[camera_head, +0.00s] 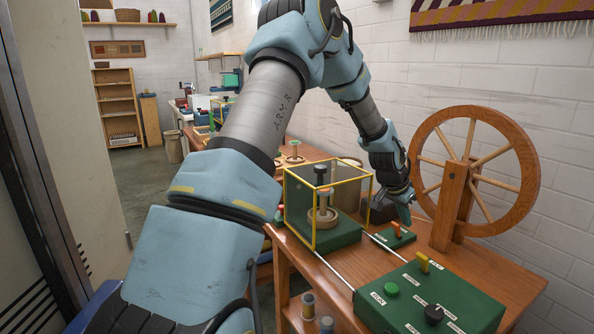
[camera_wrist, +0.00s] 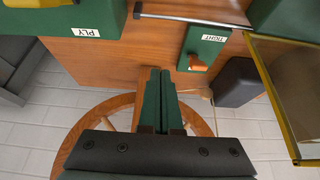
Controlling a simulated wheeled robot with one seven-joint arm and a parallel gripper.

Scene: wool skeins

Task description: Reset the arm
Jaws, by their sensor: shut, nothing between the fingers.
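My gripper (camera_head: 405,212) hangs over the right side of the wooden table in the head view, above and close to a small green switch box (camera_head: 392,239). In the wrist view its two green fingers (camera_wrist: 160,72) are together, with nothing between them. The switch box also shows there (camera_wrist: 202,48), with an orange lever and a label reading TIGHT, just right of the fingertips. My arm reaches across the middle of the head view and bends down to the table.
A yellow-framed clear case (camera_head: 314,217) holding spools stands left of my gripper. A wooden spinning wheel (camera_head: 457,205) stands close on the right. A green control panel (camera_head: 430,300) lies in front. A dark block (camera_wrist: 237,82) sits near the switch box.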

